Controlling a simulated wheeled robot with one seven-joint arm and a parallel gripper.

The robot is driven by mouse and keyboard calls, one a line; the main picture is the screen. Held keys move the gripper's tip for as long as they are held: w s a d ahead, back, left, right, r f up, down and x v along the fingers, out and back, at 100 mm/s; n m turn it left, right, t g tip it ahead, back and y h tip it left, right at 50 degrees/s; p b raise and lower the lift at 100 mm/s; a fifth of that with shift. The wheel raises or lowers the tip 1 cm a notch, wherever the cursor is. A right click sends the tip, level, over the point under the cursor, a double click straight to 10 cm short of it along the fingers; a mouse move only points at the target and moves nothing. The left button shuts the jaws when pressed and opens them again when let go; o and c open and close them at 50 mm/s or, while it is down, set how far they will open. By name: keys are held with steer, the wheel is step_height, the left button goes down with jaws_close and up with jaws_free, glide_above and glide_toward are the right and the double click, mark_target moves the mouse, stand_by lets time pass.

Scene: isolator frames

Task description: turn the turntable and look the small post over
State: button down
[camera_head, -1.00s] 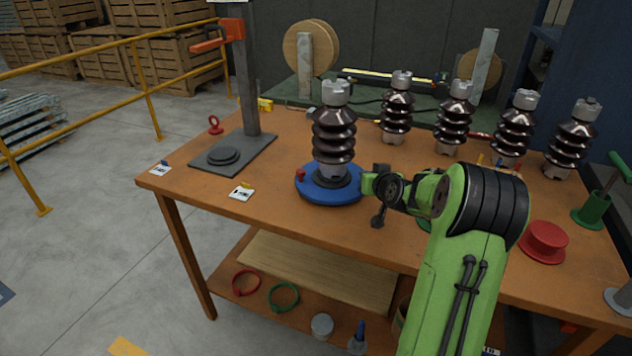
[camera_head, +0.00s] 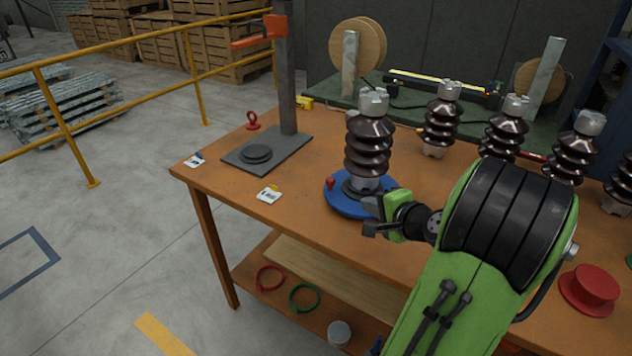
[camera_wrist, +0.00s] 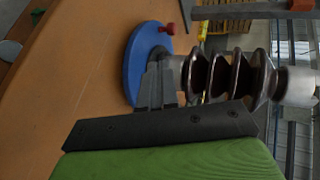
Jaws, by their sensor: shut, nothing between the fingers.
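The blue turntable (camera_head: 345,205) is a round disc on the wooden table, with a small red knob (camera_head: 330,184) at its left edge. The small post (camera_head: 369,145), a ribbed dark brown insulator with a grey cap, stands upright on its middle. My gripper (camera_head: 373,215) is shut and empty at the turntable's front right edge, low beside the post's foot. In the wrist view the dark fingers (camera_wrist: 157,85) overlap the blue disc (camera_wrist: 140,58) and reach close to the post's base; I cannot tell whether they touch. The post (camera_wrist: 225,76) lies sideways in that view.
Several similar insulators stand along the right, the nearest back one (camera_head: 441,120) behind the turntable. A grey stand (camera_head: 268,150) with an orange clamp is at left. A white card (camera_head: 269,196) lies in front. A red spool (camera_head: 588,288) sits at right.

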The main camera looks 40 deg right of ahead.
mark_target(331, 185)
steer(key=x, duration=0.4)
steer(key=b+x, duration=0.1)
steer(key=x, duration=0.3)
steer(key=r+b+x, duration=0.1)
steer(key=x, duration=0.3)
steer(key=shift+w+f, duration=0.2)
steer(key=shift+w, duration=0.8)
